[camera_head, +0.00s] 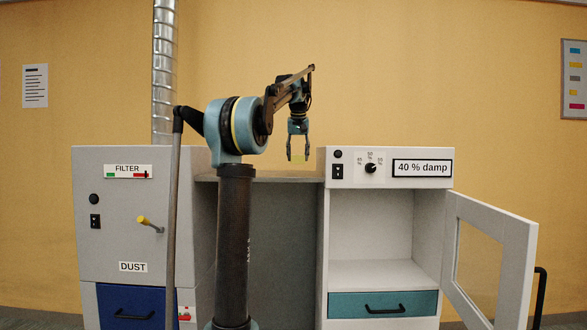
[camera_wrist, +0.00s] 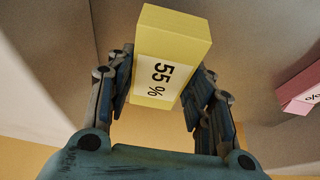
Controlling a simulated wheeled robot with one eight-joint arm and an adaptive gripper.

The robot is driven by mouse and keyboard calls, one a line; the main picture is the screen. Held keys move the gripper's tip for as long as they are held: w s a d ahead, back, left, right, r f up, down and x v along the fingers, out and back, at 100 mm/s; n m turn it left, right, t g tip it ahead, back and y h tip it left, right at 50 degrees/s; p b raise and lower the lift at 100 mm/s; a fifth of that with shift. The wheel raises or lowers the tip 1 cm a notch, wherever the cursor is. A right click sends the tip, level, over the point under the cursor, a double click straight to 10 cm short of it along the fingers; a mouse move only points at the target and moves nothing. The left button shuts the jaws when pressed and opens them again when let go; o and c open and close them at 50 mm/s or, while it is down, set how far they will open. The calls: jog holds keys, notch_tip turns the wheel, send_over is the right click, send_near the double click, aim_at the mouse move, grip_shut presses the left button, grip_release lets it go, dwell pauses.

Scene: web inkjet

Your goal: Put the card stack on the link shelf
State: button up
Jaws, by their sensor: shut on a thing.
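My gripper (camera_head: 298,155) is shut on a yellow block-shaped card stack labelled "55 %" (camera_wrist: 165,72), which sits between the two fingers in the wrist view. In the head view, only a faint yellow patch of the stack shows between the fingertips. The gripper points down above the grey ledge (camera_head: 262,179) that links the two cabinets, which looks like the link shelf. I cannot tell whether the stack touches it.
A pink block with a % label (camera_wrist: 302,90) is at the right in the wrist view. The grey filter cabinet (camera_head: 95,255) stands left. The white damp cabinet (camera_head: 386,185) stands right, its glazed door (camera_head: 520,262) open and its upper compartment empty.

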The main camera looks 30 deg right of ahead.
jog(key=shift+f, duration=2.25)
jog(key=shift+f, duration=0.1)
jog(key=o, duration=1.1)
jog(key=shift+o, duration=0.2)
jog(key=v, duration=1.2)
jog(key=shift+a, duration=0.1)
